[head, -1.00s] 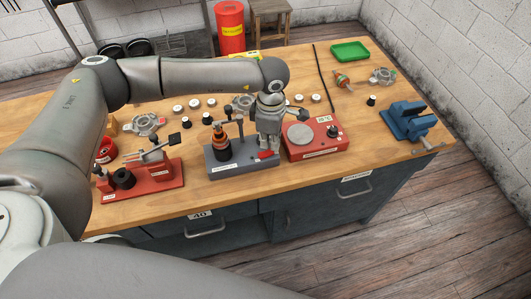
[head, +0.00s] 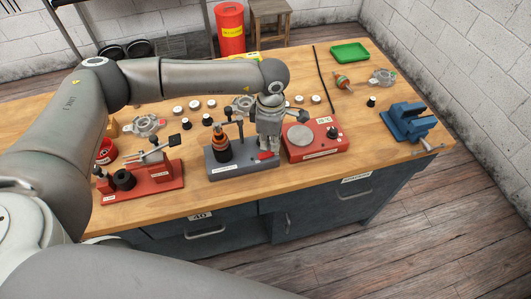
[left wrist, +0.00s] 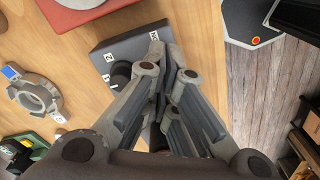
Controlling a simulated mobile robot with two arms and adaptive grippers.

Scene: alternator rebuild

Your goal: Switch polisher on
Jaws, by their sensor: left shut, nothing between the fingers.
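The polisher appears to be the dark grey machine (head: 238,170) near the front of the bench, with a copper-and-black part (head: 221,146) standing on it and a red piece (head: 265,155) at its right end. My left gripper (head: 268,152) points down over that right end, shut and empty. In the left wrist view, the closed fingers (left wrist: 163,78) are over a dark grey box (left wrist: 112,47) with a black knob (left wrist: 120,75) and white "2" and "ON" markings. The fingers hide part of the box; contact cannot be told. My right gripper is out of view.
A red box (head: 322,151) with a grey disc stands close to the right of the gripper. A red fixture (head: 150,192) is at the left, a blue vise (head: 408,122) at the right. Small round parts and housings lie behind. The bench's front right is clear.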

